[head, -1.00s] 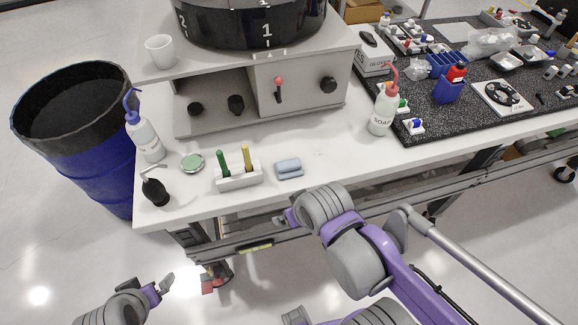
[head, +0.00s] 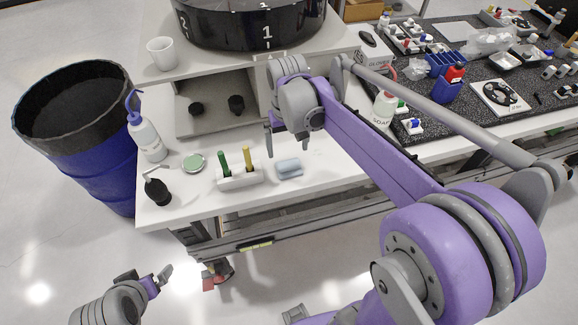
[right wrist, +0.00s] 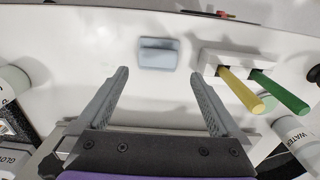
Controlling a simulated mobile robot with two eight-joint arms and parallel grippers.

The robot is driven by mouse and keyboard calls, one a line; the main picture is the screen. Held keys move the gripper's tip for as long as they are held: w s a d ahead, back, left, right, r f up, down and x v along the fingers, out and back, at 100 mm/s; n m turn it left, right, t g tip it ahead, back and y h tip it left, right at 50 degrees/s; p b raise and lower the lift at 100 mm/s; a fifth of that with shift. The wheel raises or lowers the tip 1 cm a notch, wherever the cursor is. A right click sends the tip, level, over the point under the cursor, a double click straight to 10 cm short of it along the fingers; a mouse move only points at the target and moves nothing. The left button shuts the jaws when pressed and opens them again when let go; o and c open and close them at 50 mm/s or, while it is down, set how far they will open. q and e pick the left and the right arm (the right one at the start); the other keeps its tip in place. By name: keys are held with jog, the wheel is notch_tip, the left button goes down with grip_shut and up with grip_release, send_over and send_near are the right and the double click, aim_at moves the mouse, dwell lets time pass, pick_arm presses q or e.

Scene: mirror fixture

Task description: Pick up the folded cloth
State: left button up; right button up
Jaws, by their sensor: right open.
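The folded cloth (head: 289,169) is a small light blue-grey bundle near the front edge of the white table, right of the brush holder. It also shows in the right wrist view (right wrist: 158,54), beyond my fingertips and roughly between their lines. My right gripper (head: 286,149) is open and empty above the table, behind the cloth in the head view and apart from it. Its two fingers also show spread in the right wrist view (right wrist: 160,80). My left gripper (head: 162,277) is low at the left, off the table; its finger opening is unclear.
A white holder (head: 239,180) with a green and a yellow handle stands left of the cloth. A green round lid (head: 193,162), a black bottle (head: 157,190) and a blue-capped bottle (head: 148,138) are farther left. A soap bottle (head: 384,108) stands right, partly hidden by my arm.

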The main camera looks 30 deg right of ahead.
aim_at(289, 163)
notch_tip(289, 163, down, 7)
jog(key=shift+d+r, duration=0.15)
dwell(0.4)
jog(key=c, duration=1.2)
jog(key=shift+c, duration=0.2)
jog(key=shift+r, duration=0.1)
notch_tip(289, 163, up, 10)
jog(key=o, duration=0.9)
jog(key=c, duration=0.6)
